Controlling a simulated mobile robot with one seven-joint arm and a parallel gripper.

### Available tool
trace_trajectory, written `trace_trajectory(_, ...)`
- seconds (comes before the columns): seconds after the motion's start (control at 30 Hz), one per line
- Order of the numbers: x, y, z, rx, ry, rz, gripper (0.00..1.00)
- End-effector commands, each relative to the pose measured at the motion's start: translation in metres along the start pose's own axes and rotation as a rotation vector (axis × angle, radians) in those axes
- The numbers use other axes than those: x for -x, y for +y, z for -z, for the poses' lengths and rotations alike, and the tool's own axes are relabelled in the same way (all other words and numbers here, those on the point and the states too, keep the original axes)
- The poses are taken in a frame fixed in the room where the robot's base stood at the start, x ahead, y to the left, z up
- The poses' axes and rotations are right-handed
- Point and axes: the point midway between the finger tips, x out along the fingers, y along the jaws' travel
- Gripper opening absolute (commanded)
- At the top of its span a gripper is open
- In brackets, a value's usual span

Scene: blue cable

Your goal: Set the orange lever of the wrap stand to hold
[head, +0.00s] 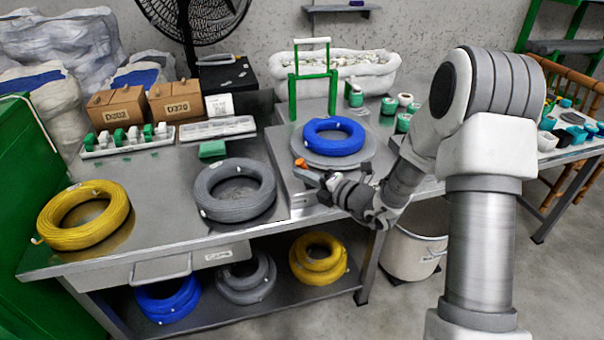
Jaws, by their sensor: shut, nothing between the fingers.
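The wrap stand (283,153) is a grey metal base on the bench, with a round plate and a green upright frame (293,97) topped by a white bar. A blue cable coil (334,136) lies flat on the round plate. The orange lever (301,162) is at the stand's front left; its markings are too small to read. My gripper (325,180) is shut and empty, just right of the lever and in front of the coil. I cannot tell whether its fingertips touch the lever. My gripper and wrist hide part of the stand's front edge.
A grey coil (235,190) and a yellow coil (84,214) lie on the bench to the left. A green block (212,149), white racks and cardboard boxes (116,106) stand behind. A long white bin (350,71) is behind the stand. Green spools (389,106) stand to its right.

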Motion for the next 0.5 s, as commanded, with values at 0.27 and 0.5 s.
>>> trace_trajectory(0.27, 0.003, 0.002, -0.006, -0.064, -0.003, -0.035, 0.00)
trace_trajectory(0.5, 0.009, 0.004, -0.015, -0.194, -0.006, -0.110, 0.00)
